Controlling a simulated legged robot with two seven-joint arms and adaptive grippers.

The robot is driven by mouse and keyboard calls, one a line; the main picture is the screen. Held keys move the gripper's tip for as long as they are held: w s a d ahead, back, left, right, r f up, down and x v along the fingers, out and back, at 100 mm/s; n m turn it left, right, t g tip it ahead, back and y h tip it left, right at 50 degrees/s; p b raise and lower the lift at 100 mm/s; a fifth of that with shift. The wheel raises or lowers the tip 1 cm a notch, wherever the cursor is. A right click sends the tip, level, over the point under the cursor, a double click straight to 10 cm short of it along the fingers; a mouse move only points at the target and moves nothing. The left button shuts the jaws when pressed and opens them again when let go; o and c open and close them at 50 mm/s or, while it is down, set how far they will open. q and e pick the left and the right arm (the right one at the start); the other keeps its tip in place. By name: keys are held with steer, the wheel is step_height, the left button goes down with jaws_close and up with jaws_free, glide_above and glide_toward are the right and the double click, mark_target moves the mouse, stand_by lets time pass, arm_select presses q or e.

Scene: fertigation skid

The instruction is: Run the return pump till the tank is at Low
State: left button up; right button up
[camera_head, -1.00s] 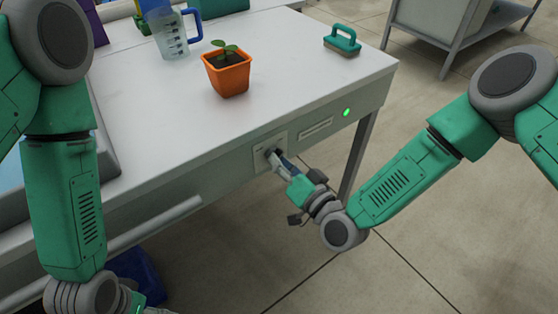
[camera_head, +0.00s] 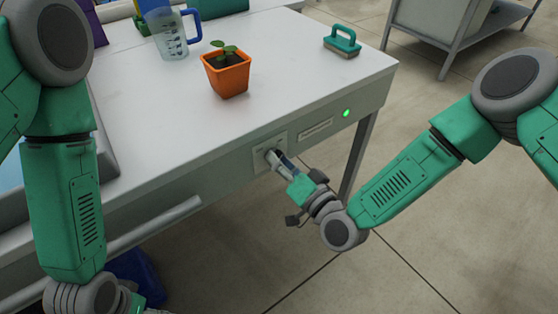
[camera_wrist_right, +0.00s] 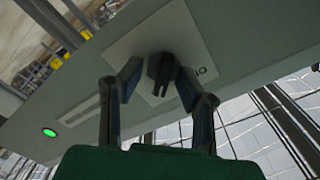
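A dark switch knob (camera_wrist_right: 161,72) sticks out of a pale plate (camera_wrist_right: 125,50) on the bench's front panel, with small dark marks beside it. My right gripper (camera_wrist_right: 165,82) has its two fingers apart, one on each side of the knob. A gap shows on the left side; contact on the right is unclear. In the head view the right gripper (camera_head: 274,158) is at the plate (camera_head: 261,163) and largely hides the knob. A green lamp (camera_head: 347,112) glows on the panel. My left gripper (camera_head: 137,301) is partly cut off at the bottom left. I cannot identify a tank level mark.
On the white bench (camera_head: 300,90) stand an orange plant pot (camera_head: 228,79), a clear measuring jug with a blue handle (camera_head: 172,40) and a green-handled brush (camera_head: 342,42). A rail (camera_head: 150,228) runs along the front at left.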

steer(key=shift+s, duration=0.15)
steer(key=v, duration=1.2)
